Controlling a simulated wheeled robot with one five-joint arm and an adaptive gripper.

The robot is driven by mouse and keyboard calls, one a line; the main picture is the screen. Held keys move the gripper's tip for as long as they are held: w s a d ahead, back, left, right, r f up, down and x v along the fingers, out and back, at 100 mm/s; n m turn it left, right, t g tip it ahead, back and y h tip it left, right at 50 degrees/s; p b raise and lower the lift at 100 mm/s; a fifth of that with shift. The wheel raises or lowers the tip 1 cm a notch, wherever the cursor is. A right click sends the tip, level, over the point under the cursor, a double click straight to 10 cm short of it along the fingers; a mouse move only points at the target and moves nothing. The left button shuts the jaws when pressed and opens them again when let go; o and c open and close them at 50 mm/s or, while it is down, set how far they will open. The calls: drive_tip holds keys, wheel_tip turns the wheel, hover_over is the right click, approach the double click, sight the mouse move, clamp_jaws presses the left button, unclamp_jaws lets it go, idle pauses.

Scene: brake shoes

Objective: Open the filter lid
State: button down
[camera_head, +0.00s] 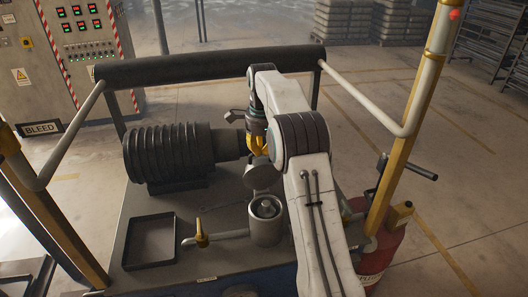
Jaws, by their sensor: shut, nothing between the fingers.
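The filter housing (265,225) is a grey upright cylinder on the machine deck. Its top is open and a round part shows inside. The grey round filter lid (262,179) stands raised behind the opening, tilted back from it. My gripper (259,152), with yellow fingers, is just above and behind the lid. Its fingers are shut with nothing between them. I cannot tell whether the fingertips touch the lid. My white arm hides the area to the right of the housing.
A dark ribbed motor (168,153) lies left of the lid. A yellow-handled valve (201,233) on a pipe joins the housing's left side. An empty black tray (149,241) is at front left. Rails and a padded bar (205,67) enclose the deck. A red cylinder (382,252) stands right.

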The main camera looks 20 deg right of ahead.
sight(262, 163)
drive_tip(key=c, duration=1.9)
unclamp_jaws()
drive_tip(key=shift+f, duration=0.35)
drive_tip(key=shift+c, duration=0.2)
drive_tip(key=o, duration=0.8)
drive_tip(key=shift+w+r, duration=0.1)
drive_tip(key=shift+r, duration=0.05)
drive_tip(key=shift+r, duration=0.15)
wheel_tip(262, 163, up, 7)
drive_tip(key=shift+s, duration=0.4)
drive_tip(key=shift+r, duration=0.1)
